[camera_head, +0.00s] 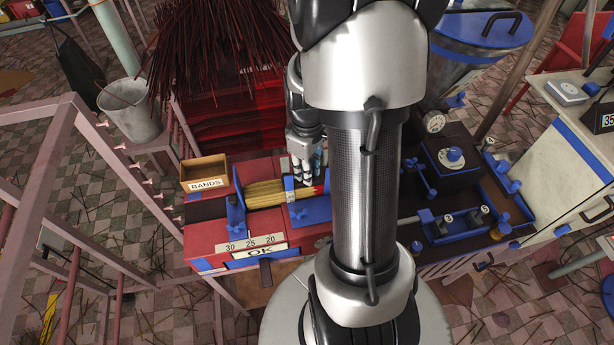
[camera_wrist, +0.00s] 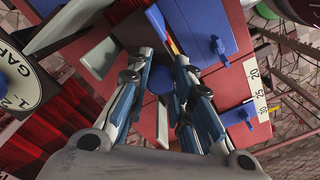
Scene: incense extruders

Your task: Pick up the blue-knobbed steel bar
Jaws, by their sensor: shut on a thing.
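In the wrist view, a round blue knob (camera_wrist: 160,80) sits between the fingers of my gripper (camera_wrist: 163,62). The fingers are closed in on it, and it looks like the knob of the steel bar. A pale grey strip (camera_wrist: 163,122) shows below the knob and may be the bar's steel; the rest is hidden by the fingers. In the head view, my gripper (camera_head: 306,178) points down over the right part of the red bench, beside the yellow stick bundle. The head view does not show the bar clearly, and I cannot tell whether it touches the bench.
The red bench (camera_head: 215,232) carries blue brackets (camera_head: 236,215), a bundle of yellow sticks (camera_head: 265,193) and an "OK" plate (camera_head: 262,252). A "BANDS" box (camera_head: 205,170) stands at its left. A dark machine with blue fittings (camera_head: 455,158) stands to the right.

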